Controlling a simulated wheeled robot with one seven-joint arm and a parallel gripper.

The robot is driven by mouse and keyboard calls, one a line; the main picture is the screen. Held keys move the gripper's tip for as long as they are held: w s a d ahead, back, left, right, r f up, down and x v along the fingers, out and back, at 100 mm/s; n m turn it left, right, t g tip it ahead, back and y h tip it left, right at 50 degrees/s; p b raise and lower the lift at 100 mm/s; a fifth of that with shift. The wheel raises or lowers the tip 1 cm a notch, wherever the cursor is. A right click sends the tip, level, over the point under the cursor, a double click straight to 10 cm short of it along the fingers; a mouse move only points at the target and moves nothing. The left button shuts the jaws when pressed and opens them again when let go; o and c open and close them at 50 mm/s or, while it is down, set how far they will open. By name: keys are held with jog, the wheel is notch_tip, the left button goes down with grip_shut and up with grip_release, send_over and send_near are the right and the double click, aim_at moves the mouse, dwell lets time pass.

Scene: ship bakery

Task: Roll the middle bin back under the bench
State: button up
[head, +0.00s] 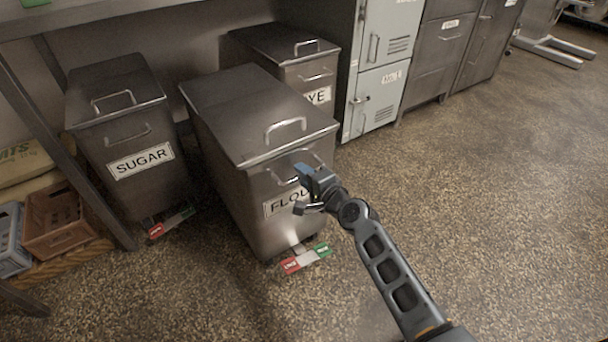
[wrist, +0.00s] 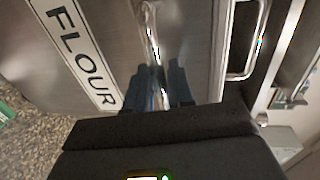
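The middle bin (head: 232,118) is a grey metal bin labelled FLOUR. It stands forward of the bins on either side, with its rear toward the bench. Its lid carries a bar handle (head: 285,127), and a second bar handle is on its front face. My gripper (head: 302,190) is at that front handle. In the wrist view my two fingers (wrist: 161,88) sit close together on either side of the front handle bar (wrist: 154,35) and look shut on it. The FLOUR label (wrist: 80,50) shows beside them. The bin's wheels are mostly hidden.
The SUGAR bin (head: 125,140) stands left and the RYE bin (head: 290,57) right, both further back. A bench leg (head: 62,150) and crates (head: 55,222) are at left, lockers (head: 380,70) at right. The right floor is clear.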

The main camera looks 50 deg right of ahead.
grip_shut()
jog(key=shift+w, duration=0.1)
